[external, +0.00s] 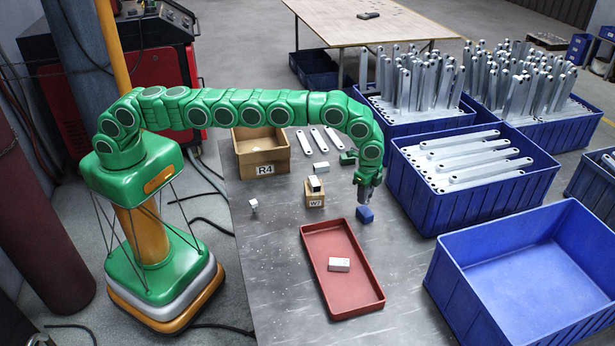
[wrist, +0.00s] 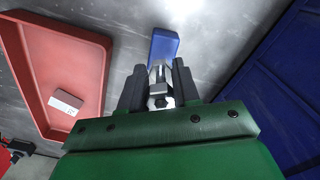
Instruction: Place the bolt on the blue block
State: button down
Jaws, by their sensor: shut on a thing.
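The blue block (external: 365,214) stands on the grey metal table, just below my gripper (external: 363,194) in the external view. In the wrist view the blue block (wrist: 164,45) lies just beyond my fingertips. My gripper (wrist: 159,85) is shut on a small grey metal piece, which looks like the bolt (wrist: 159,101), between its dark fingers. The bolt is mostly hidden by the fingers, and in the external view I cannot make it out. I cannot tell whether the bolt touches the blue block.
A W7 wooden block (external: 315,201), a green block (external: 348,158) and an R4 wooden box (external: 262,168) stand nearby. Blue crates (external: 470,215) line the right side. The table's front right is clear.

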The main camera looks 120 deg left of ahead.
jog(key=shift+w+f, duration=0.1)
jog(key=shift+f, duration=0.1)
jog(key=shift+f, duration=1.5)
jog(key=shift+f, duration=0.15)
jog(key=c, duration=0.8)
grip_release()
